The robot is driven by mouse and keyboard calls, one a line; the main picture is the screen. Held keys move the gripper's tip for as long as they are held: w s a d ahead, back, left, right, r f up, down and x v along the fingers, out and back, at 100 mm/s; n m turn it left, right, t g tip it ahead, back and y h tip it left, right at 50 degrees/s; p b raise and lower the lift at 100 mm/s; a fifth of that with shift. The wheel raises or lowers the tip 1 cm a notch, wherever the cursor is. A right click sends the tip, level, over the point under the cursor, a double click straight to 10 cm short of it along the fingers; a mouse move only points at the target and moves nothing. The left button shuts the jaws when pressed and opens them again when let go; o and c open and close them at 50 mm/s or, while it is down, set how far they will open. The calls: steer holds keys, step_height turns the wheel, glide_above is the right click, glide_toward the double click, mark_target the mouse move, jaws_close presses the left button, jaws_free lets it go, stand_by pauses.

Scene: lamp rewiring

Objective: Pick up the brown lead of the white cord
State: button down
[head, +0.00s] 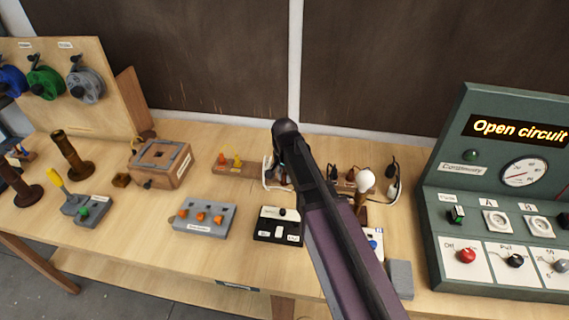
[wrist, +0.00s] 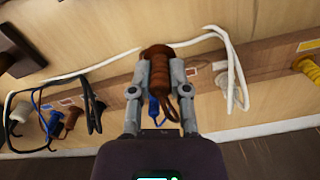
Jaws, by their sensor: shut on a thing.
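In the wrist view my gripper (wrist: 160,70) is closed around a ribbed brown lead end (wrist: 158,58), one finger on each side. A thin brown wire loops down from it between the fingers. The white cord (wrist: 90,68) runs past beside the brown end and bends into a loop at the right (wrist: 232,62). A blue lead (wrist: 154,108) shows between the fingers, below the brown end. In the head view my arm hides the fingers; part of the white cord (head: 267,178) shows left of the arm.
Black and blue leads (wrist: 50,115) hang at the left of the wrist view; a yellow plug (wrist: 308,68) is at the right. In the head view a bulb (head: 365,180) stands right of my arm, near a green test panel (head: 450,180). A grey block (head: 205,217) sits left.

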steer(key=s, duration=0.6)
steer(key=shift+r, duration=0.3)
steer(key=shift+a, duration=0.1)
stand_by(0.4)
